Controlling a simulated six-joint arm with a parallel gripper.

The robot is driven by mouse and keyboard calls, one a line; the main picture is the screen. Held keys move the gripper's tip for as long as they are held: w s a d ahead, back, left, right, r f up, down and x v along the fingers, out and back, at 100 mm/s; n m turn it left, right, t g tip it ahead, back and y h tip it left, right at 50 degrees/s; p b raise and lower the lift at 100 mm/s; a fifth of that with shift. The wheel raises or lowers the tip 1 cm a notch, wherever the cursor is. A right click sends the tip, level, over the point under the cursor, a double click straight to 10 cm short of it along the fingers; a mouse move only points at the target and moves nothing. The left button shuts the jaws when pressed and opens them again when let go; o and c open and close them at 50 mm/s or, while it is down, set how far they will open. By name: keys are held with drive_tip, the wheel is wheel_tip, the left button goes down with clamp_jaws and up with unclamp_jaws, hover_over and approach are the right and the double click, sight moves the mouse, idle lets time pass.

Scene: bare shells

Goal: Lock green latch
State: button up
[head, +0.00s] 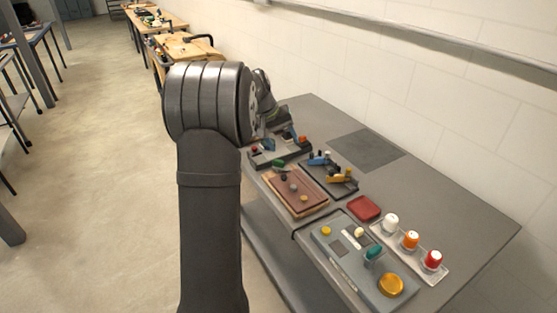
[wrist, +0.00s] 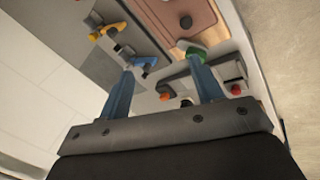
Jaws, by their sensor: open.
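The green latch (wrist: 191,47) shows at the tip of my right-hand finger in the wrist view. In the head view the green latch (head: 279,163) is a small green part at the near edge of a grey fixture (head: 266,158). My gripper (wrist: 162,66) is open in the wrist view, its two blue-grey fingers wide apart with nothing held between them. The right-hand fingertip overlaps the green latch in the picture; I cannot tell whether they touch.
A blue latch (wrist: 145,63) shows near my left-hand fingertip, with a yellow latch (wrist: 106,31) beyond. A brown board (head: 297,190) with knobs lies next to the fixture. A grey panel (head: 345,272) and a tray with white, orange and red caps (head: 410,240) stand nearer. A wall borders the table.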

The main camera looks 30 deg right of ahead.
wheel_tip(320, 180, up, 3)
drive_tip(key=w+a+m+t, duration=0.2)
drive_tip(key=a+m+t, duration=0.1)
drive_tip(key=m, duration=0.2)
drive_tip(key=y, duration=0.1)
approach(278, 161)
drive_tip(key=shift+t, duration=0.3)
drive_tip(key=x, duration=0.9)
drive_tip(key=shift+s+d+f, duration=0.1)
drive_tip(key=shift+s, duration=0.1)
drive_tip(key=c, duration=1)
